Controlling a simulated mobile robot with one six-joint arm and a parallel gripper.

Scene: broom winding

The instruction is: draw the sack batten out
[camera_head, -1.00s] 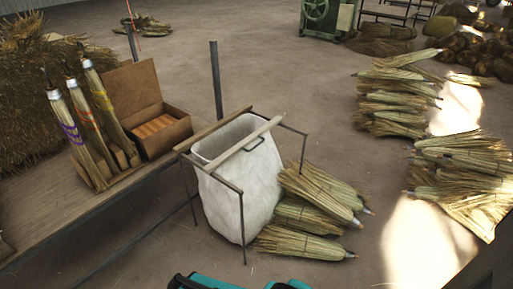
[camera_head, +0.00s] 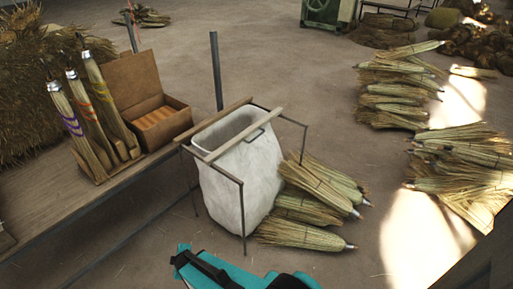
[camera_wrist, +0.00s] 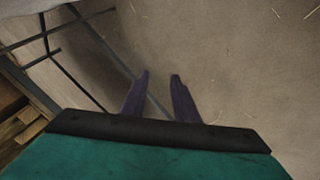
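A white sack (camera_head: 238,190) hangs open-mouthed in a thin dark metal frame (camera_head: 243,222). A second, browner batten (camera_head: 213,119) runs along the back left of the mouth. My gripper (camera_wrist: 160,75) shows in the wrist view with two dark fingers apart and nothing between them. It is over bare floor, with dark frame bars at the left. In the head view only my teal arm shows, in front of the sack; the fingers are hidden.
A bench (camera_head: 50,213) at left holds upright brooms (camera_head: 104,100) and an open box (camera_head: 160,125). Broom heads (camera_head: 300,234) lie against the sack's right side. A dark post (camera_head: 216,70) stands behind it. More brooms (camera_head: 462,165) lie far right; floor between is clear.

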